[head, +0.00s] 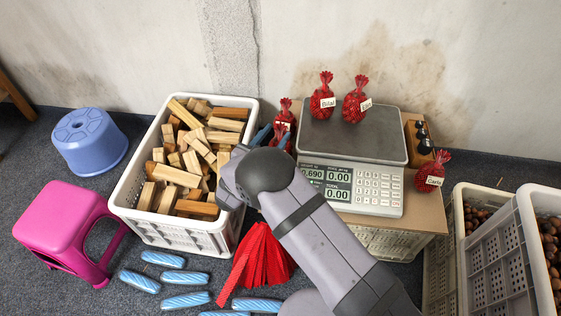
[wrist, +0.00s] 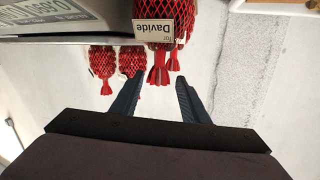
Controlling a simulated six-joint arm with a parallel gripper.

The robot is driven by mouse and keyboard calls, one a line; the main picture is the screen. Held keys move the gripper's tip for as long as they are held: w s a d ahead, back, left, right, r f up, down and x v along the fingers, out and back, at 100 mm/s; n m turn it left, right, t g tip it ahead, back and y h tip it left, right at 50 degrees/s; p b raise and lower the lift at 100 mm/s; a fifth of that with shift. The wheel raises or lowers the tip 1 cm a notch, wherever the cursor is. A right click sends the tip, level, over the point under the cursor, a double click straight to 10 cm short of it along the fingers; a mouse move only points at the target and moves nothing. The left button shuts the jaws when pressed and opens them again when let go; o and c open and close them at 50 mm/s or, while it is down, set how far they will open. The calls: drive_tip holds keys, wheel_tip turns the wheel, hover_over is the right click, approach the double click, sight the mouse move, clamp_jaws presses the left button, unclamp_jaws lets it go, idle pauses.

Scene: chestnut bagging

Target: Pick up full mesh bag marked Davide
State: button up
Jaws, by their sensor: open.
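The mesh bag marked Davide (wrist: 179,10) is red, full and tied at the top. Its white label shows upside down at the top of the wrist view, with its red tuft hanging toward my gripper. My gripper (wrist: 157,88) is open and empty, its two dark fingers on either side below the tuft. In the head view, a red bag with a white label (head: 285,115) stands left of the scale. My gripper (head: 273,137) is close by it there, partly hidden by my arm. A second red bag shows just behind the Davide bag in the wrist view.
The scale (head: 352,135) carries two red bags, marked Bilal (head: 322,100) and another name (head: 356,103). A bag marked Carla or similar (head: 432,173) sits on the right. A white crate of wood (head: 160,232) is at left; empty red nets (head: 258,262) hang in front.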

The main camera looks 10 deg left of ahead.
drive_tip(key=shift+w+f+n+t+h+b, duration=0.15)
drive_tip(key=shift+f+n+t+h+b, duration=0.15)
drive_tip(key=shift+f+n+t+b, duration=0.45)
drive_tip(key=shift+f+m, duration=0.1)
drive_tip(key=shift+m, duration=0.15)
drive_tip(key=shift+x, duration=1.05)
drive_tip(key=w+b, duration=0.1)
drive_tip(key=w+d, duration=0.1)
drive_tip(key=w+f+b, duration=0.1)
drive_tip(key=w, duration=0.1)
drive_tip(key=shift+d+b, duration=0.25)
drive_tip(key=shift+b, duration=0.1)
drive_tip(key=shift+w+d+r, duration=0.1)
drive_tip(key=shift+w+d, duration=0.05)
drive_tip(key=shift+w, duration=0.3)
drive_tip(key=shift+c, duration=0.6)
clamp_jaws()
